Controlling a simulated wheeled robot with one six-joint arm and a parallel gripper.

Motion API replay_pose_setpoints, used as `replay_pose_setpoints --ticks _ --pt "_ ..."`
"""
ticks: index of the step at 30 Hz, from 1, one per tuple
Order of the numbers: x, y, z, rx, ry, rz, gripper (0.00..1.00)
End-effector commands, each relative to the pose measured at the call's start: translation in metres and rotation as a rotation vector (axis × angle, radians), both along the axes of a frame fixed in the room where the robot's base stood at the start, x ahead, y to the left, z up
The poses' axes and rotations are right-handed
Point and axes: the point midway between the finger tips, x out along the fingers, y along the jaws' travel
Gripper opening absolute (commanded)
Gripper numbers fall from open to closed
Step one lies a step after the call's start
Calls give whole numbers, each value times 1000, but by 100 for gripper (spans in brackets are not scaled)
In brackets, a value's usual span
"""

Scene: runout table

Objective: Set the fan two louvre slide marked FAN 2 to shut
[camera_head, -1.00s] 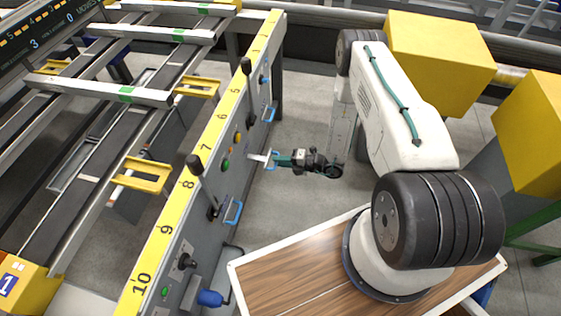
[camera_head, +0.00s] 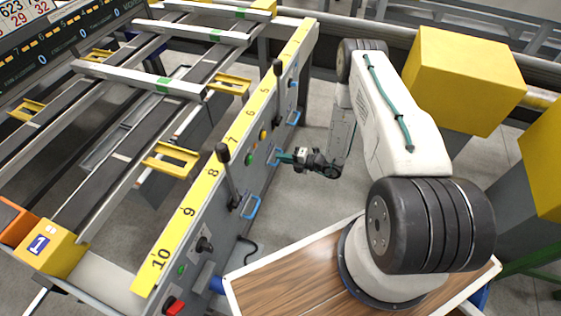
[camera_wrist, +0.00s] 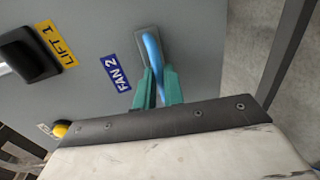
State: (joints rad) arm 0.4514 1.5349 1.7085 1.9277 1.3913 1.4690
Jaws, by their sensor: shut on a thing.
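The FAN 2 slide is a blue handle (camera_wrist: 153,52) on a grey plate, set in the grey panel in the wrist view. The blue FAN 2 label (camera_wrist: 116,74) is just left of it. My gripper (camera_wrist: 157,84) has its teal fingers shut on the lower part of the blue handle, which their tips partly hide. In the head view my gripper (camera_head: 281,157) reaches the panel's face from the right, below the yellow scale. The slide's end marks cannot be read.
A black LIFT 1 knob (camera_wrist: 30,55) sits left of the FAN 2 label. The panel also bears a black lever (camera_head: 224,154) and other blue handles, one nearer (camera_head: 251,207) and one farther (camera_head: 294,118). Open floor lies right of the panel.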

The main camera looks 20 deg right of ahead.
Motion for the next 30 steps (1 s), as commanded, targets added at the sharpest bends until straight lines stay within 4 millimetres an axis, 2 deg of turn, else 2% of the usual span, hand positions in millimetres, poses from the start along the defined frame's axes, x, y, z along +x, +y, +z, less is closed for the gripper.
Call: replay_pose_setpoints --ticks 2,3,5,16,24,30 --pt "0 0 0 0 0 -2 0" --pt "0 0 0 0 0 -2 19" --pt "0 0 0 0 0 -1 32" --pt "-5 -5 1 0 1 -1 32" --pt "-36 -37 11 -1 1 -4 32" --pt "-51 -51 16 0 1 -2 32"
